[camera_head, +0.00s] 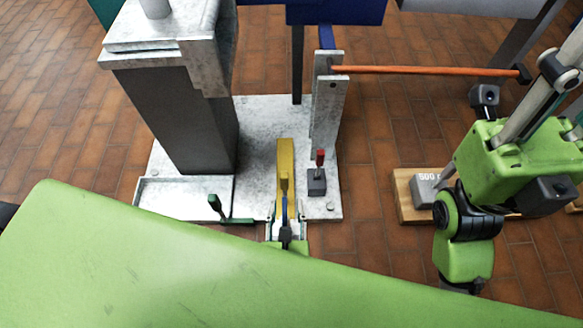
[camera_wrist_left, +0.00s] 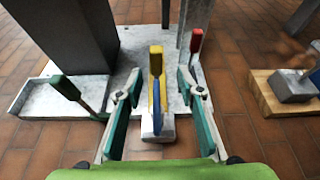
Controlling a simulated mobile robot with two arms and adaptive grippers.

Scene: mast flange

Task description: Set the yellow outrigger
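The yellow outrigger (camera_head: 286,155) lies along the pale base plate, its near end at the plate's front edge. In the left wrist view the yellow part (camera_wrist_left: 155,70) stands in the middle, with a blue upright piece (camera_wrist_left: 157,98) and a grey block (camera_wrist_left: 160,128) at its near end. My left gripper (camera_head: 287,226) is over this near end. In the left wrist view its green-padded fingers (camera_wrist_left: 158,112) are open, one on each side, with gaps between them and the outrigger. My right arm shows at the right, but I cannot make out its gripper.
A dark column (camera_head: 180,120) stands on the base plate (camera_head: 262,118) at left. A green-handled lever (camera_head: 217,206) and a red-handled lever (camera_head: 320,159) flank the outrigger. An orange bar (camera_head: 430,70) extends right from a grey post (camera_head: 329,105). A grey weight (camera_head: 428,190) sits on wood (camera_head: 404,195).

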